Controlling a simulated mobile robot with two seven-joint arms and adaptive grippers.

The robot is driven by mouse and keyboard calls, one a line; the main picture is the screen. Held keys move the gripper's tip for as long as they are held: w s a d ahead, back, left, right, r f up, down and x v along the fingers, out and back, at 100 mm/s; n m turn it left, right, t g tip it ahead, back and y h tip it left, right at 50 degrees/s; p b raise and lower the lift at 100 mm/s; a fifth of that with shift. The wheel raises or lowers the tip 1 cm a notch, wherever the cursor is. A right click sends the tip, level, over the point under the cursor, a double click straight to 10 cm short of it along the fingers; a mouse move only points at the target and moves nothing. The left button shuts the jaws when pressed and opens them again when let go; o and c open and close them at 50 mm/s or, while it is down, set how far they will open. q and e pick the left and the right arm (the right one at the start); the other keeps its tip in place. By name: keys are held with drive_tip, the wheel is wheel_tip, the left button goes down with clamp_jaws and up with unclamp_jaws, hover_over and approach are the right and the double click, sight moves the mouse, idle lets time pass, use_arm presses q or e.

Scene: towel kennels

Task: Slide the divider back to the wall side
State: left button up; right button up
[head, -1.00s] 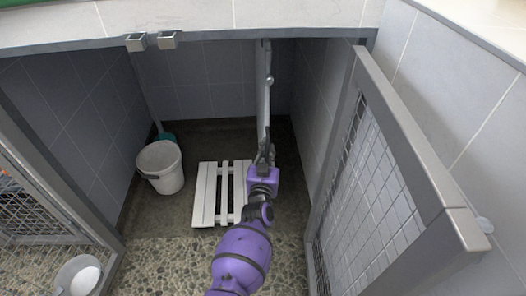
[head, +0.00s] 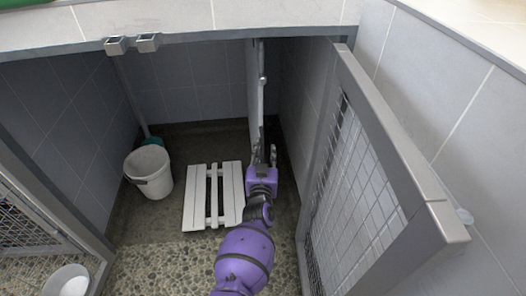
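The divider (head: 254,95) is a tall, thin grey panel seen nearly edge-on under the kennel's front rail. It stands near the right side wall (head: 304,90), with a narrow dark gap between them. One finger stands clear to the right of the panel and the other is close to the panel's edge, so the fingers look apart. Whether they touch the panel is hard to tell.
A white slatted board (head: 213,193) lies on the floor left of my arm. A white bucket (head: 149,173) stands farther left. An open mesh gate (head: 365,185) fills the right side. A bowl (head: 68,281) sits at lower left.

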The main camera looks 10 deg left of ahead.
use_arm(q)
drive_tip(key=shift+a, duration=0.15)
drive_tip(key=s+d, duration=0.1)
drive_tip(key=s, duration=1.1)
idle(0.3)
